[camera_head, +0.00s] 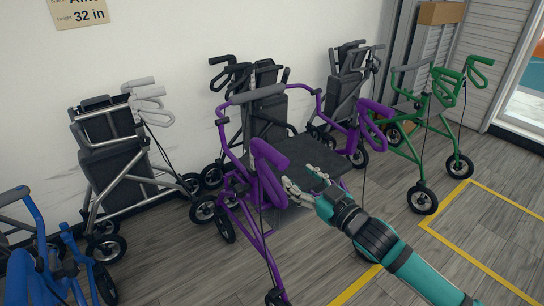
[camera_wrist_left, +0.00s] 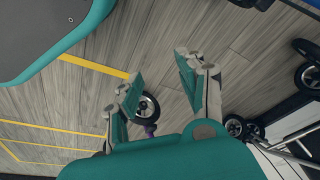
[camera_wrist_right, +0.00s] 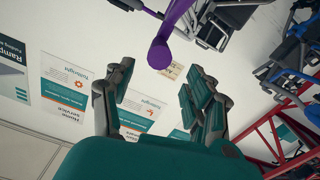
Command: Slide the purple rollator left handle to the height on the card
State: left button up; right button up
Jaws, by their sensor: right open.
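The purple rollator (camera_head: 262,230) stands upright in the middle of the head view. Its picture-left handle (camera_head: 268,170) is a thick purple loop; its other handle (camera_head: 374,122) is farther back at right. My right gripper (camera_head: 304,183) is open and empty, just right of the picture-left handle in the picture. In the right wrist view, a purple handle end (camera_wrist_right: 159,54) shows beyond the open fingers (camera_wrist_right: 155,88). My left gripper (camera_wrist_left: 160,72) is open and empty, outside the head view.
A blue rollator (camera_head: 42,275) stands at left, a grey one with pale handles (camera_head: 115,165) by the wall, and a green one (camera_head: 425,150) at right. More dark rollators stand behind the purple one. Yellow lines (camera_head: 455,243) mark clear floor at right.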

aim_at(272, 155)
jog(key=b+x, duration=0.1)
jog(key=x, duration=1)
jog(key=shift+w+a+f, duration=0.1)
jog(key=shift+w, duration=0.15)
jog(key=shift+w+a, duration=0.25)
jog(key=shift+w, duration=0.15)
pick_arm(q)
jog(key=r, duration=0.2)
jog(key=w+r, duration=0.1)
jog(key=r, duration=0.2)
jog(key=shift+w+d+r, duration=0.1)
pick_arm(e)
grip_shut()
